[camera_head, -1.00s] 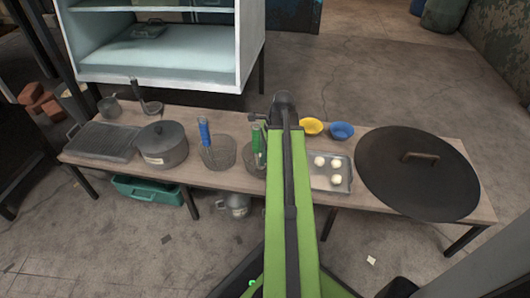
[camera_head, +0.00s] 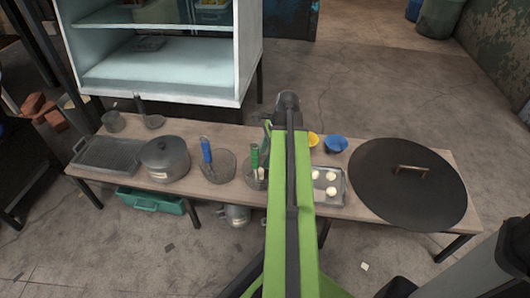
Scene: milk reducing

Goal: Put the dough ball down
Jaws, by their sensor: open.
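Dough balls (camera_head: 331,191) lie on a grey metal tray (camera_head: 344,200) just right of my arm; part of the tray is hidden behind the arm. A small pale thing (camera_head: 261,174) shows in the wire basket with the green handle (camera_head: 254,156), left of my arm. It may be a dough ball, but it is too small to tell. My gripper (camera_head: 267,130) is at the far end of my green arm, above the table's back edge. It is open. Its fingers are mostly hidden behind the arm, and no dough ball shows in it.
On the wooden table (camera_head: 232,198) are a blue-handled basket (camera_head: 214,166), a lidded pot (camera_head: 165,160), a griddle (camera_head: 106,157), yellow (camera_head: 313,140) and blue (camera_head: 336,144) bowls, and a large dark lid (camera_head: 408,184). A pale shelf unit (camera_head: 160,70) stands behind.

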